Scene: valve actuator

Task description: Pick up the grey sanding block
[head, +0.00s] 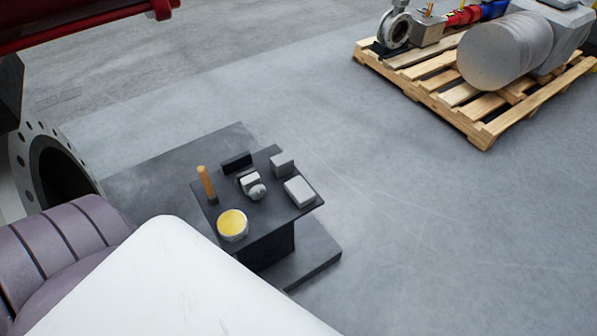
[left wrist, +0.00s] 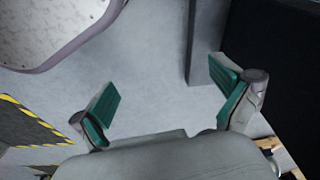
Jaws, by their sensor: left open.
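In the head view, two grey blocks sit on a small dark stand (head: 262,229). One is a darker upright grey block (head: 282,164) at the back. The other is a flat, lighter grey block (head: 300,191) near the right edge. I cannot tell for sure which is the sanding block. My left gripper (left wrist: 165,97) shows only in the left wrist view. Its teal-padded fingers are wide apart with nothing between them, above bare grey floor. No block shows in that view. My right gripper is not in view.
The stand also holds a yellow-filled tin (head: 232,224), an orange-handled tool (head: 207,184), a black block (head: 237,162) and a small grey-white fitting (head: 251,184). A large flanged pipe (head: 50,170) is at left. A pallet (head: 480,112) with valve parts stands upper right. Floor between is clear.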

